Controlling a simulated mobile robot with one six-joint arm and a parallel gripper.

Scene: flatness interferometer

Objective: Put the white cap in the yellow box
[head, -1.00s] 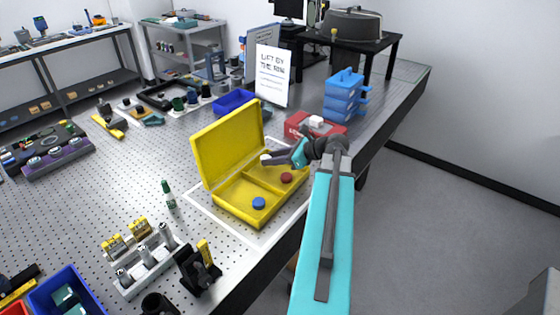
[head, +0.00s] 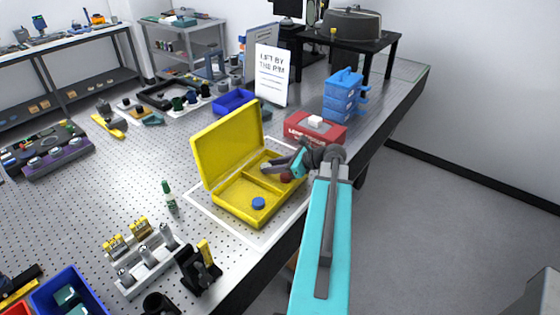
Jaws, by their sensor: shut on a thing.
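The yellow box (head: 216,206) stands open on the perforated table, with its lid raised at the back left. A divider splits it into two compartments. A blue cap (head: 258,203) lies in the near compartment, and a dark red cap (head: 286,177) lies in the far one. My gripper (head: 268,166) reaches in from the right over the far compartment, shut on the white cap (head: 263,167). The white cap is small and partly hidden by the fingers. I cannot tell whether it touches the box floor.
A red box (head: 325,133) with a white piece on top stands behind my arm, beside blue stacked drawers (head: 343,92). A white sign (head: 272,75) and a blue bin (head: 234,101) stand behind the yellow box. A small green-capped bottle (head: 169,196) stands to its left.

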